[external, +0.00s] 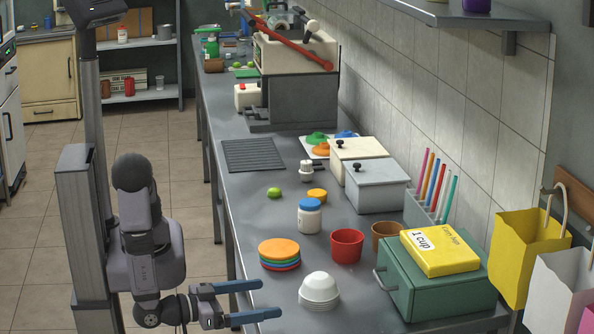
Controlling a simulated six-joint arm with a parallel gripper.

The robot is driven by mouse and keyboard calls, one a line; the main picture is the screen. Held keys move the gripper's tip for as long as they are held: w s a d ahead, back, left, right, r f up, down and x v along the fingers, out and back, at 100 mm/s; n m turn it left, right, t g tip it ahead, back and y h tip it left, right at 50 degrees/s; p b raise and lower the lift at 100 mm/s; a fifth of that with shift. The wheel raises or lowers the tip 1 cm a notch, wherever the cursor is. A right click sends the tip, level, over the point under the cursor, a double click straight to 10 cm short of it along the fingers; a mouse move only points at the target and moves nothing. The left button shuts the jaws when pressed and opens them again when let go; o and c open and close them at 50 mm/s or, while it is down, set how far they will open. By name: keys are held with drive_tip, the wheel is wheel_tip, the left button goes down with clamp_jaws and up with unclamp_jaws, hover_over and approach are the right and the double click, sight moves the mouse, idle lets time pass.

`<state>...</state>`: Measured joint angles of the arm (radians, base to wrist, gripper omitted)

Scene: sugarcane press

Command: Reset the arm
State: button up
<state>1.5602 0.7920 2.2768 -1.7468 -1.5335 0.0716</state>
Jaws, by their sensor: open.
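My gripper (262,301) is at the lower middle of the external view, low beside the left edge of the counter. Its two blue fingers are spread apart with nothing between them. The fingers point right, toward the stack of white bowls (319,289), and are apart from it. My arm is folded low next to its column, left of the counter. The sugarcane press (295,50) with a red lever (290,42) stands at the far end of the counter.
Near my gripper on the counter (235,200) are stacked coloured lids (280,252), a red cup (347,245), a blue-lidded jar (309,216) and a green box (435,284) bearing a yellow box (440,251). Floor left of the counter is clear.

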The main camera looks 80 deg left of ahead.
drive_tip(key=w+d+r+g+h+p, duration=0.3)
drive_tip(key=w+r+g+h+p, duration=0.35)
drive_tip(key=w+r+p, duration=0.9)
drive_tip(key=s+a+r+g+y+p, duration=0.1)
drive_tip(key=s+a+r+g+p, duration=0.2)
drive_tip(key=s+a, duration=0.3)
drive_tip(key=s+a+r+m+g+y+p, duration=0.1)
drive_tip(key=s+a+r+g+p, duration=0.3)
drive_tip(key=a, duration=0.8)
drive_tip(key=s+a+r+m+g+y+p, duration=0.1)
drive_tip(key=s+a+r+g+p, duration=0.2)
drive_tip(key=s+a+p, duration=0.4)
drive_tip(key=s+a+r, duration=0.1)
drive_tip(key=a, duration=0.1)
drive_tip(key=shift+s+a, duration=0.3)
drive_tip(key=shift+a, duration=0.1)
